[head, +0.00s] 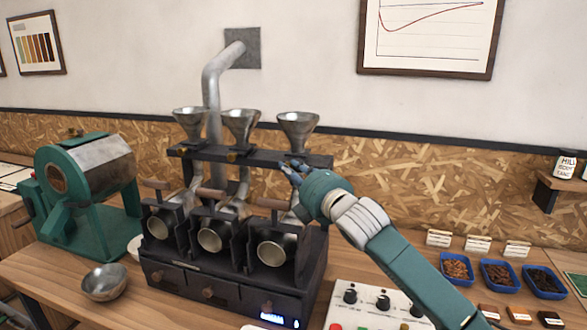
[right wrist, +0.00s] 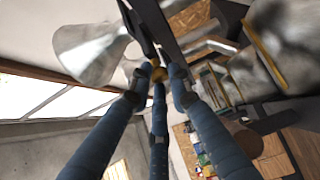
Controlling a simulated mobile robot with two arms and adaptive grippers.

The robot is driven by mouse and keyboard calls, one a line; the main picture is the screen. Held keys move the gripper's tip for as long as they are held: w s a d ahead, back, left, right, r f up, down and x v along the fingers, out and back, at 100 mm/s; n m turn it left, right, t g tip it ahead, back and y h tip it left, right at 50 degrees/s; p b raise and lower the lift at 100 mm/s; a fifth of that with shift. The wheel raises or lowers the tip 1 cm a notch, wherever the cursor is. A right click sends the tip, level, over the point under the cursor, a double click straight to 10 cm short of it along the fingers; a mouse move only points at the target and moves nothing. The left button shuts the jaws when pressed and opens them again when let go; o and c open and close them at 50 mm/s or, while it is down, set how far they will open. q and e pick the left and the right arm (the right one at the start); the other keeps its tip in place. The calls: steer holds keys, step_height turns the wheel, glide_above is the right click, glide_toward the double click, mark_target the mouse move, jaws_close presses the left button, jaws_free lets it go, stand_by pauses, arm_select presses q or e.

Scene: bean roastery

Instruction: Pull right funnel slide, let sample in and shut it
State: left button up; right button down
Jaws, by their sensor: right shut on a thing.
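Three metal funnels stand in a row on the dark rack of a sample roaster (head: 235,280). The right funnel (head: 298,127) is at the rack's right end. In the right wrist view, a metal funnel (right wrist: 90,50) shows large at upper left. My right gripper (head: 288,166) is at the rack's front edge just under the right funnel. Its fingers are closed around a small brass knob (right wrist: 158,73), the right funnel slide's knob. The slide is mostly hidden, so I cannot tell how far out it is.
A metal bowl (head: 104,282) stands on the bench left of the roaster. A green drum roaster (head: 90,190) stands at the far left. A control box (head: 372,308) and blue trays of beans (head: 497,275) lie to the right, near my right arm.

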steer(key=shift+s+a, duration=0.3)
steer(key=shift+s, duration=0.4)
steer(key=c, duration=1.9)
jaws_free()
steer(key=shift+w+d, duration=0.1)
steer(key=shift+c, duration=0.2)
steer(key=o, duration=0.4)
steer(key=shift+f, duration=0.1)
steer(key=shift+c, duration=0.2)
steer(key=v, duration=1.2)
